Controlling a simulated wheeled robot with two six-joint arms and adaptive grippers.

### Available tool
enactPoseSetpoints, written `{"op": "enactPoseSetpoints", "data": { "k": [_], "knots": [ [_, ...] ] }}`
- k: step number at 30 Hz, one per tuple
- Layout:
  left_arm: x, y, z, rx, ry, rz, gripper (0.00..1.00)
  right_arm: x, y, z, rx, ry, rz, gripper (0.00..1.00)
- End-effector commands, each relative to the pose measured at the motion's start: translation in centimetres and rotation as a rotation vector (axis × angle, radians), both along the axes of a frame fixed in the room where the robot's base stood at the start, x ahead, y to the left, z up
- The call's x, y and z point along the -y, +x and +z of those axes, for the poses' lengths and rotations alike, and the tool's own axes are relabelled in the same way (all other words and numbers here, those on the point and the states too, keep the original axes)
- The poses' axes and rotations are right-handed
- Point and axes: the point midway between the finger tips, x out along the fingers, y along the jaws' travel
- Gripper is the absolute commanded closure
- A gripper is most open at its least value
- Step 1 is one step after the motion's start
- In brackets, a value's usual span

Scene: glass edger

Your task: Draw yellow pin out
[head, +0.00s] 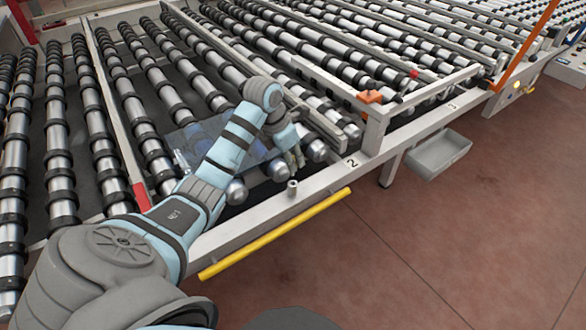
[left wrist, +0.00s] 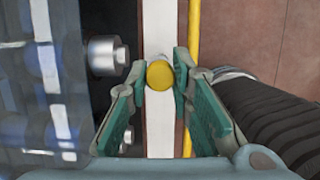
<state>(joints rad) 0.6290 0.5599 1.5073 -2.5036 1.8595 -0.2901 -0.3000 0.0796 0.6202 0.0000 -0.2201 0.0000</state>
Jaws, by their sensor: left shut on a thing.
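In the left wrist view, the yellow pin (left wrist: 160,75) shows as a round yellow head between my left gripper's (left wrist: 160,82) green-padded fingertips, over the pale frame rail. The gripper is shut on it. In the head view, my left gripper (head: 293,157) points down above the front rail (head: 240,222), near the rollers' ends. A short grey upright socket (head: 292,188) stands on the rail just below it. The pin's shaft and lower end are hidden, so I cannot tell how it sits relative to the socket. My right gripper is not in view.
A clear glass sheet (head: 185,140) lies on the rollers beside my left arm. A yellow bar (head: 275,235) runs along the rail's outer side. An orange-cornered fence (head: 370,97) stands to the right, a grey tray (head: 440,152) beyond. The red-brown floor in front is clear.

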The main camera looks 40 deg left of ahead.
Motion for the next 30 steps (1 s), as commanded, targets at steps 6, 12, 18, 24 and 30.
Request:
{"op": "enactPoseSetpoints", "data": {
  "k": [6, 12, 18, 24, 30],
  "knots": [
    [0.0, 0.0, -0.1, 0.0, 0.0, 0.0, 1.0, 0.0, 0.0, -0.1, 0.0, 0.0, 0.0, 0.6],
    [0.0, 0.0, 1.6, 0.0, 0.0, 0.0, 1.0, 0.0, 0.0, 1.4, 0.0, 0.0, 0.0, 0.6],
    [0.0, 0.0, 4.2, 0.0, 0.0, 0.0, 1.0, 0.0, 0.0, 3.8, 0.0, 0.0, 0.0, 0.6],
    [0.0, 0.0, 4.0, 0.0, 0.0, 0.0, 1.0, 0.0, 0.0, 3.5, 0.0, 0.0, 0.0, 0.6],
    [0.0, 0.0, 3.9, 0.0, 0.0, 0.001, 1.0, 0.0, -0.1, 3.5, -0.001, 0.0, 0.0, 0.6]
  ]
}}
